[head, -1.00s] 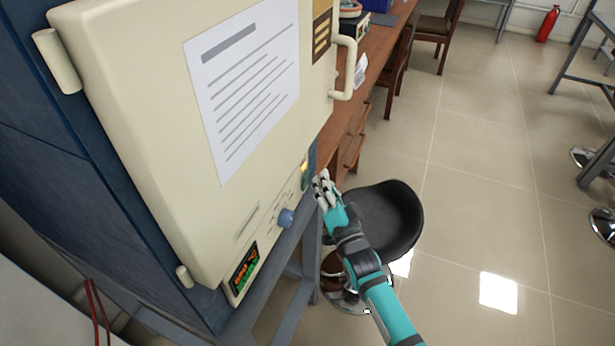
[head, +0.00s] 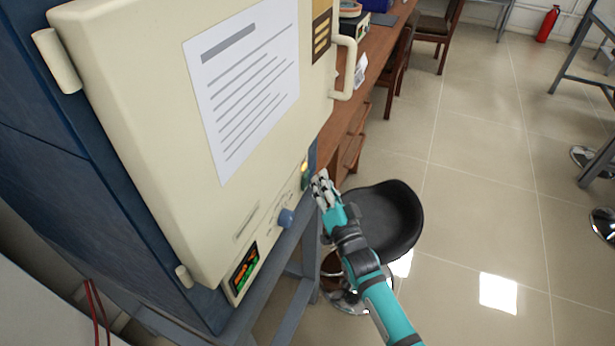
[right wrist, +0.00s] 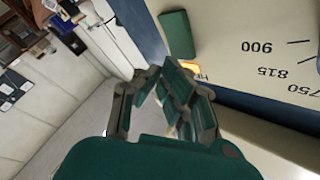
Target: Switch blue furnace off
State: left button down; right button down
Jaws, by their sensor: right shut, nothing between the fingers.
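The blue furnace (head: 150,110) fills the left of the head view, with a cream door and blue sides. Its lower panel carries a lit display (head: 244,270), a blue knob (head: 286,218) and, at the right end, a glowing yellow lamp (head: 304,167) with a green part (head: 305,182) below it. My right gripper (head: 319,182) is shut and empty, just right of that green part. In the right wrist view, my right gripper (right wrist: 165,80) is close to the green part (right wrist: 177,35) and the yellow lamp (right wrist: 192,70); contact cannot be told. My left gripper is not in view.
A black stool (head: 385,222) stands just behind and below my right arm. A wooden desk (head: 345,115) runs beyond the furnace. The tiled floor at the right is mostly clear. A red extinguisher (head: 547,24) stands far back.

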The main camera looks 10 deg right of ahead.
jog(key=shift+w+a, duration=0.15)
jog(key=shift+a, duration=0.1)
jog(key=shift+w+a+r, duration=0.1)
jog(key=shift+w+a, duration=0.1)
jog(key=shift+a, duration=0.05)
dwell(0.8)
jog(key=shift+s+d, duration=0.45)
jog(key=shift+d, duration=0.25)
jog(key=s+d, duration=0.1)
jog(key=s+d+p, duration=0.1)
jog(key=d, duration=0.2)
jog(key=shift+s+f, duration=0.4)
dwell(0.4)
